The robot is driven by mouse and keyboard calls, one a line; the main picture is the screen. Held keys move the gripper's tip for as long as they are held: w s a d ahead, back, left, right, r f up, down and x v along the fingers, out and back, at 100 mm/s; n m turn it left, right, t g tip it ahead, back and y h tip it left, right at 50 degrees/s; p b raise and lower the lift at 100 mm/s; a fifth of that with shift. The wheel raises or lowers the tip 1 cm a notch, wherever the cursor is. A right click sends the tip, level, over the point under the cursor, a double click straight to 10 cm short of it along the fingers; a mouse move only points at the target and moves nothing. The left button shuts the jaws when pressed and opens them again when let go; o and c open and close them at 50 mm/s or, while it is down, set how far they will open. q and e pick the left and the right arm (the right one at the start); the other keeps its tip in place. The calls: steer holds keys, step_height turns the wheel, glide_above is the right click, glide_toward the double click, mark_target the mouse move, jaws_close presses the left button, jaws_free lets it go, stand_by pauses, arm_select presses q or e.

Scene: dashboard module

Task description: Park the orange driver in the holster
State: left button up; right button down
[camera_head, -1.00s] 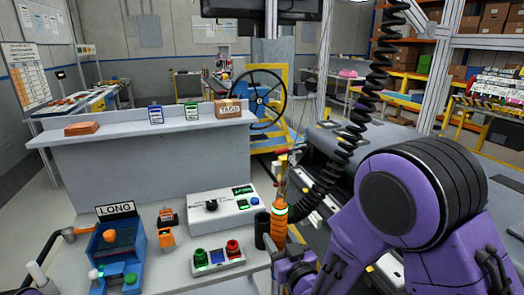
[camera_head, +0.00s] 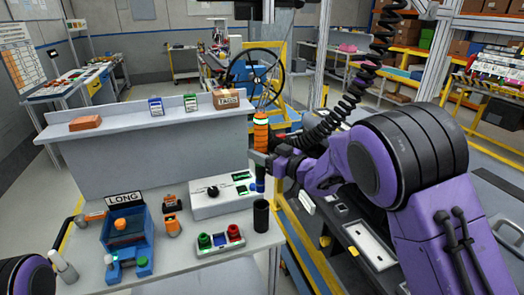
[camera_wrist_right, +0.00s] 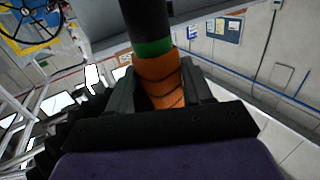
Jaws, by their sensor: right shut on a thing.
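The orange driver (camera_head: 261,132) stands about upright in the head view, with a pale green band near its top and a dark section under my fingers. My right gripper (camera_head: 259,160) is shut around it. In the wrist view the orange grip (camera_wrist_right: 160,82) sits between the two fingers (camera_wrist_right: 158,92), with a green band and a black part beyond. The holster (camera_head: 261,216), a black upright cup, stands at the bench's right edge. The driver is above it in the picture, apart from it; their exact alignment in depth is unclear. My left gripper is out of view.
A control box (camera_head: 222,196) with a black knob and a button panel (camera_head: 219,240) stand left of the holster. A blue fixture (camera_head: 127,235) is further left. A black coiled cable (camera_head: 345,105) hangs down behind my right arm. A grey ledge (camera_head: 150,118) holds small boxes.

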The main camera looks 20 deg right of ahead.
steer(key=shift+s, duration=0.1)
steer(key=shift+f, duration=0.1)
step_height(320, 180, down, 16)
steer(key=b, duration=1.1)
stand_by(0.4)
stand_by(1.1)
steer(key=shift+c, duration=1.9)
jaws_free()
steer(key=shift+f, duration=0.1)
steer(key=shift+s, duration=0.1)
